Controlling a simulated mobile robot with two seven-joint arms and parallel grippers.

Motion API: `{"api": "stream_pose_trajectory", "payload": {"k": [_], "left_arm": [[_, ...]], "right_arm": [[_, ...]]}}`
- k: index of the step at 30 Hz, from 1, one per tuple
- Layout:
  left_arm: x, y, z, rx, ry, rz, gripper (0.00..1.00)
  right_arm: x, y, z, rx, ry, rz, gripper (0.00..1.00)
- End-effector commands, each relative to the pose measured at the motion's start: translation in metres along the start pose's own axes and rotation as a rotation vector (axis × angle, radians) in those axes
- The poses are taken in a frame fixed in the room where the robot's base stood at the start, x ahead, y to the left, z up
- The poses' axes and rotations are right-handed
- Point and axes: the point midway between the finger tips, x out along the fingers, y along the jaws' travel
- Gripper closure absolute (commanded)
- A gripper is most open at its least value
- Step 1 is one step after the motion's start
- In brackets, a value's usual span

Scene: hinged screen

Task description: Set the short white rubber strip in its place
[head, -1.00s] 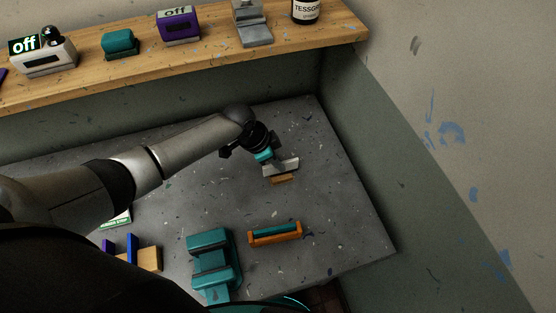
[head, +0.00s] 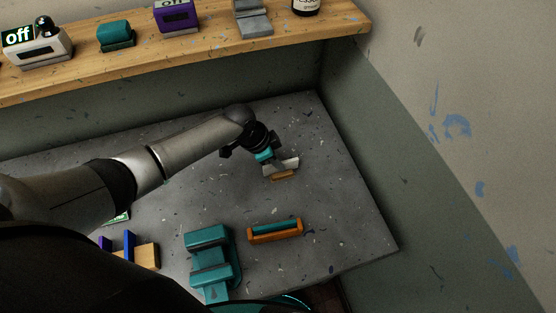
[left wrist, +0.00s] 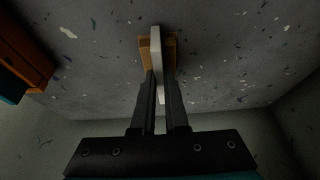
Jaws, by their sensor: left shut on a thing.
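The short white strip (head: 288,164) is in my left gripper (head: 268,164), near the far right part of the grey table. In the left wrist view the two dark fingers (left wrist: 160,90) are closed on the white strip (left wrist: 156,50), which stands on edge between them. A small wooden block (head: 284,175) is at the strip's lower side; it also shows in the left wrist view (left wrist: 145,56), partly hidden behind the strip. I cannot tell whether strip and block touch. My right gripper is not in view.
An orange frame with a teal bar (head: 275,231) lies nearer on the table (head: 340,215). A teal stand (head: 209,262) and a wooden block with blue and purple pieces (head: 146,256) are to its left. A wooden shelf (head: 180,58) with several devices runs along the back.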

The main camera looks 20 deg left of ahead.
Motion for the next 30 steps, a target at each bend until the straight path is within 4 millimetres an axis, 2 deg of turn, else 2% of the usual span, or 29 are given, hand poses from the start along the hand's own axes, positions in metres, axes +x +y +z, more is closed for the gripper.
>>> {"api": "stream_pose_trajectory", "payload": {"k": [7,17,18,27,30], "left_arm": [[0.0077,0.0001,0.0032,0.0,0.0,0.0,1.0],[0.0079,0.0001,0.0033,0.0,0.0,0.0,1.0],[0.0079,0.0001,0.0033,0.0,0.0,0.0,0.88],[0.0078,0.0,0.0032,0.0,0.0,0.0,0.54],[0.0078,0.0,0.0033,0.0,0.0,0.0,0.54]], "right_arm": [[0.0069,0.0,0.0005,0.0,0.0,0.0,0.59],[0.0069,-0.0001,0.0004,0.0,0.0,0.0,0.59],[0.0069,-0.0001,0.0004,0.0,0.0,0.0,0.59],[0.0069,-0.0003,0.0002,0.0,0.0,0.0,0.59],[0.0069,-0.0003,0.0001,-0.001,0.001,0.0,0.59]]}}
